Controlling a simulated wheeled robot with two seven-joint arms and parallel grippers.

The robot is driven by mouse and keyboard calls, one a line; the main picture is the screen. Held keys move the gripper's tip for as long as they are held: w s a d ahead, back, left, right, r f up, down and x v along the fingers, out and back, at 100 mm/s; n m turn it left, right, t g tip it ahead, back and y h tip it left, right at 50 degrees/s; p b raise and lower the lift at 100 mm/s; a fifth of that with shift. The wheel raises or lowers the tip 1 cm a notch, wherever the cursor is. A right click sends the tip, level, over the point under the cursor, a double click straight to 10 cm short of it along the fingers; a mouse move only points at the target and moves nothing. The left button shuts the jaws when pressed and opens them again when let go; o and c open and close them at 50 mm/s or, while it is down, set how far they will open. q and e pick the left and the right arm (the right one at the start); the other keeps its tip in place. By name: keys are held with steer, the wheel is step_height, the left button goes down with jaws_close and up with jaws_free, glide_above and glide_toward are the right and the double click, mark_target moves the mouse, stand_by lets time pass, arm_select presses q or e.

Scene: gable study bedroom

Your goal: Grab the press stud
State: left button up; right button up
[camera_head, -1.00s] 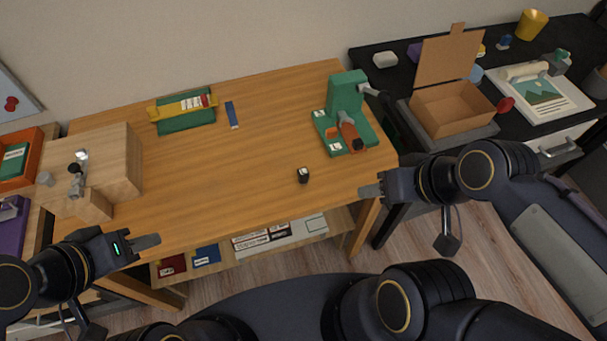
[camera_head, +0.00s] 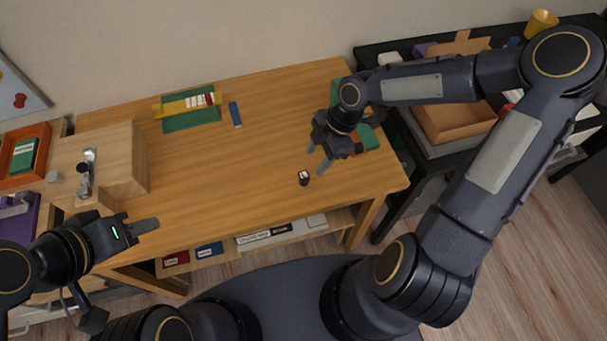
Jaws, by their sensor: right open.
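The press stud appears to be the small dark piece with a pale top (camera_head: 303,178) standing on the wooden table (camera_head: 230,170), near its front right. My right gripper (camera_head: 317,160) is open and empty, fingers pointing down, just behind and above the small piece. I cannot tell whether it touches it. My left gripper (camera_head: 147,227) is at the front left edge of the table, away from the piece. Its fingers are seen edge-on, so I cannot tell if they are open.
A green press-like tool (camera_head: 369,138) stands behind my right gripper, partly hidden. A green and yellow rack (camera_head: 190,110) and a blue block (camera_head: 235,114) lie at the back. A wooden block stand (camera_head: 120,165) is at left. A cardboard box (camera_head: 455,120) is at right.

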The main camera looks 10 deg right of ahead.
mark_target(304, 175)
steer(key=x, duration=0.7)
steer(key=shift+a, duration=0.15)
steer(key=shift+c, duration=0.3)
steer(key=c, duration=1)
